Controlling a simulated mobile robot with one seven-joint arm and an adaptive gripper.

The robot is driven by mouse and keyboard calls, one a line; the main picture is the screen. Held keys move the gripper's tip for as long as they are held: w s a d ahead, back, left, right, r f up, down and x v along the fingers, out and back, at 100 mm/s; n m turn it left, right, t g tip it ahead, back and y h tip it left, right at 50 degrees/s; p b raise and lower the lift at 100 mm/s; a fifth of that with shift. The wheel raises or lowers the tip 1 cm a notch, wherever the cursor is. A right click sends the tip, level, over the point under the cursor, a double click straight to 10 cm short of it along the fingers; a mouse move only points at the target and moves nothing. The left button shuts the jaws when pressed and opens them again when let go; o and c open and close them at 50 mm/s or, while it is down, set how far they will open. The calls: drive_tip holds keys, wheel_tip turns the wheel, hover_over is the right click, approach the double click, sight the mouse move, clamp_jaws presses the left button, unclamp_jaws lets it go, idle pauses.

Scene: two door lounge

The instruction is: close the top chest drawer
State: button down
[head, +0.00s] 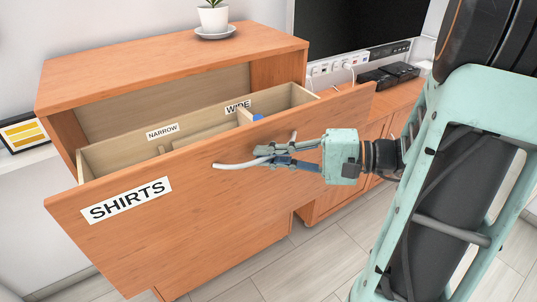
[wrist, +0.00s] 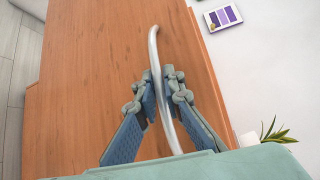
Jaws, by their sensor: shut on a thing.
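The top chest drawer (head: 200,215) is pulled well out of the wooden chest (head: 180,62). Its front carries a "SHIRTS" label (head: 126,200), and its inside shows compartments labelled "NARROW" and "WIDE", with a bit of something blue (head: 257,117) in the wide one. A curved silver handle (head: 236,164) is on the drawer front; it also shows in the wrist view (wrist: 166,105). My gripper (head: 262,155) is at the handle, its fingers on either side of the bar and shut on it. In the wrist view the fingertips (wrist: 160,78) flank the bar.
A potted plant (head: 213,18) on a saucer stands on the chest top. A low cabinet (head: 340,125) with black devices (head: 388,75) and a dark screen (head: 350,28) is to the right. A striped picture (head: 24,133) is at the left. Tiled floor (head: 305,262) is open at front right.

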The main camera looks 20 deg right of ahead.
drive_tip(key=shift+w, duration=0.15)
drive_tip(key=w+a+b, duration=0.2)
drive_tip(key=w+a, duration=0.2)
drive_tip(key=w, duration=1)
drive_tip(key=w+a+b, duration=0.3)
drive_tip(key=w+a, duration=0.2)
drive_tip(key=w, duration=1)
drive_tip(key=shift+a, duration=0.2)
drive_tip(key=shift+s, duration=0.1)
drive_tip(key=c, duration=2.3)
unclamp_jaws()
drive_tip(key=v, duration=1.2)
drive_tip(key=shift+s, duration=0.1)
